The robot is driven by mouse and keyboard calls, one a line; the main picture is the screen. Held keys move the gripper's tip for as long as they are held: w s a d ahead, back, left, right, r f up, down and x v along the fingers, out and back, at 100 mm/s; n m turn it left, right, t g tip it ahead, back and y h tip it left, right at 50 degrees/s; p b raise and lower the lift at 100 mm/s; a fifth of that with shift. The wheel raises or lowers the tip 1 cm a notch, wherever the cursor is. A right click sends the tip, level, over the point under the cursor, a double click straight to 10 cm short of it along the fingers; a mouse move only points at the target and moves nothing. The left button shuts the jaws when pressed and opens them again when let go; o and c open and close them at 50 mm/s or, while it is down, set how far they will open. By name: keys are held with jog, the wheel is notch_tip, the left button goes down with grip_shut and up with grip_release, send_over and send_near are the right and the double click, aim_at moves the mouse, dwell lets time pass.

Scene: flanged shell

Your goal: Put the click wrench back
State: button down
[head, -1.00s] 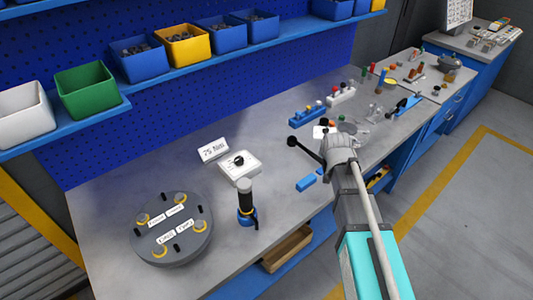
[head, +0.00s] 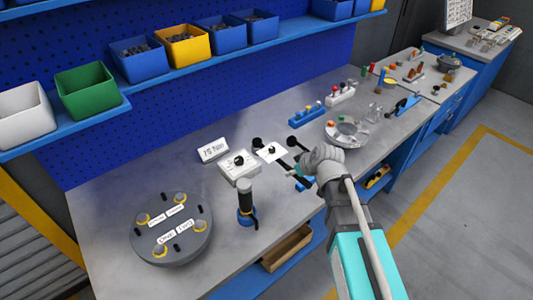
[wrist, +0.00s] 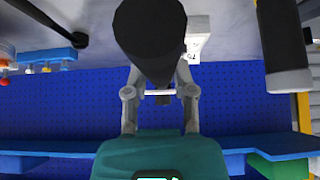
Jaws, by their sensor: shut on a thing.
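My gripper (head: 303,168) is shut on a dark rod-shaped tool that I take for the click wrench (head: 277,157). In the wrist view its thick black end (wrist: 150,35) fills the top middle, in front of the fingers (wrist: 160,92). The tool is held above the bench, its black knob end pointing up-left in the head view. A white card with a dark mark (head: 271,152) shows beside it. A second dark rod with a knob end (head: 294,141) is close by, above a blue block (head: 305,184) partly hidden by my gripper.

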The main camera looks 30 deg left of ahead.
dwell(0.3)
jog(key=shift+w+a+f+b, duration=0.65)
jog(key=shift+w+f+b, duration=0.85)
jog(key=shift+w, duration=0.6)
jog(key=shift+w+a+f+b, duration=0.6)
jog(key=shift+w+f+b, duration=0.95)
jog(key=shift+w, duration=0.6)
jog(key=shift+w+a+f+b, duration=0.65)
jog(key=shift+w+f+b, duration=0.85)
jog(key=shift+w, duration=0.6)
jog(key=shift+w+a+f+b, duration=0.1)
jog(key=shift+w+f+b, duration=0.35)
jog(key=shift+f+b, duration=0.15)
jog(key=shift+s+f+b, duration=0.1)
jog(key=shift+f+b, duration=1.25)
jog(key=shift+b, duration=0.05)
